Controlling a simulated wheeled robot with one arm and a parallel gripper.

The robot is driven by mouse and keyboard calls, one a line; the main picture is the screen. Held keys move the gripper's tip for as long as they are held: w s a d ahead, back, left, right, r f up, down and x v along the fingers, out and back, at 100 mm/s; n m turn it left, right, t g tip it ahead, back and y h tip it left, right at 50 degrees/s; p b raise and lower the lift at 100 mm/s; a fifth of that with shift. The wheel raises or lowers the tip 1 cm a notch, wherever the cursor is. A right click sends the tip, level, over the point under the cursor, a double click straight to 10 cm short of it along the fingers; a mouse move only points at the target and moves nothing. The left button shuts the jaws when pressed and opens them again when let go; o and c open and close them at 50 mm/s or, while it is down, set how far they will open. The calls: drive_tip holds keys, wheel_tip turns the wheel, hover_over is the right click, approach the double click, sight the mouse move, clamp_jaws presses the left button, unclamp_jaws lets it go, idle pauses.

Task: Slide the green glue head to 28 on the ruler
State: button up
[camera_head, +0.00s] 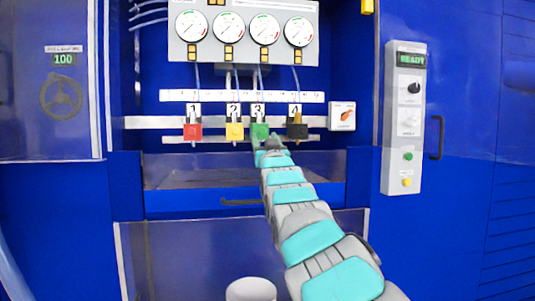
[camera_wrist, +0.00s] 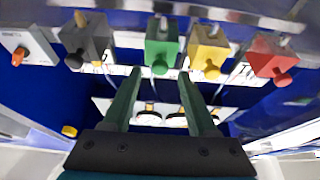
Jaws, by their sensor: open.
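The green glue head (camera_head: 260,131) hangs on the rail below the label 3, between the yellow head (camera_head: 234,131) and the black head (camera_head: 297,131). The white ruler (camera_head: 180,96) runs above them; its numbers are too small to read. My gripper (camera_head: 268,143) is just in front of and below the green head, partly hidden by my arm. In the wrist view, which looks upside down, my gripper (camera_wrist: 160,76) is open. Its two green fingers are either side of the green head's round knob (camera_wrist: 160,67). I cannot tell whether they touch it.
The red head (camera_head: 192,131) is at the left end. An orange-knob switch box (camera_head: 342,116) stands right of the black head. Several gauges (camera_head: 228,30) are above. A control panel (camera_head: 404,120) reading READY is at the right. The yellow head is close beside the green one.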

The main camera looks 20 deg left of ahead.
drive_tip(key=shift+b+v, duration=1.1)
drive_tip(key=shift+v, duration=1.15)
drive_tip(key=shift+d, duration=0.1)
